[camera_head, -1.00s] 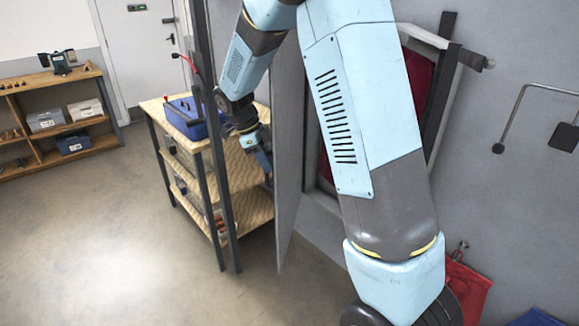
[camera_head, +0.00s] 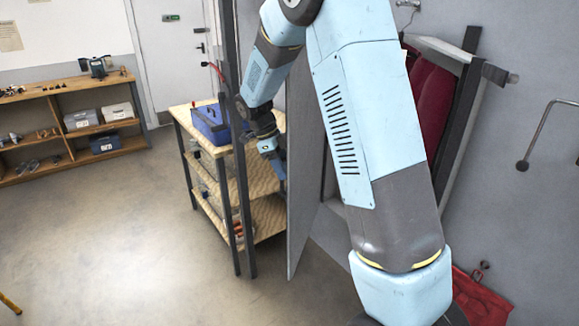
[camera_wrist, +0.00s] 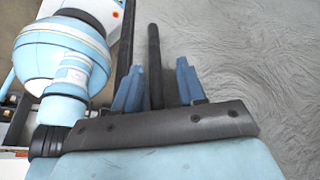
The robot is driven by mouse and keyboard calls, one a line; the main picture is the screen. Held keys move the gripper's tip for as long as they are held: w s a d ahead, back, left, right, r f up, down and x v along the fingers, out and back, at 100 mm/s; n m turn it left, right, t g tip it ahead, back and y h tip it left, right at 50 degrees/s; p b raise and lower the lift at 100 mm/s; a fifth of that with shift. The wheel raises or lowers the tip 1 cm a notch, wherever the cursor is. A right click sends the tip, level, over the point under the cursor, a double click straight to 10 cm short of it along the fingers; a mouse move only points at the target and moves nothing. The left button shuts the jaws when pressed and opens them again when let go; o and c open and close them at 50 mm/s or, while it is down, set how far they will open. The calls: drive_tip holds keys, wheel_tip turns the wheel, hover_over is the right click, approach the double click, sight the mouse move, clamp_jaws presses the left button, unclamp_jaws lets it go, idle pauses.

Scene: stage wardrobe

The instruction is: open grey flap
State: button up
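The grey flap (camera_head: 304,170) stands swung out from the wall, seen nearly edge-on in the head view. Behind it is a recess with dark red cloth (camera_head: 430,95), partly hidden by my arm. My gripper (camera_head: 276,162) is at the flap's left side, small in the head view. In the wrist view my gripper (camera_wrist: 160,68) has its two blue fingers apart. A dark bar (camera_wrist: 154,55) shows between them, with gaps on both sides. I cannot tell whether this bar is the flap's handle. A grey mottled surface (camera_wrist: 250,70) fills the right of the wrist view.
A wooden shelf unit (camera_head: 262,218) with a blue box (camera_head: 211,122) stands left of the flap, behind dark uprights (camera_head: 241,180). A low bookcase (camera_head: 60,125) is at far left. A red bag (camera_head: 478,298) hangs at lower right.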

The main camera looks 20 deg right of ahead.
drive_tip(key=v, duration=1.3)
drive_tip(key=shift+r, duration=0.35)
drive_tip(key=shift+w+a, duration=0.1)
drive_tip(key=shift+w, duration=0.05)
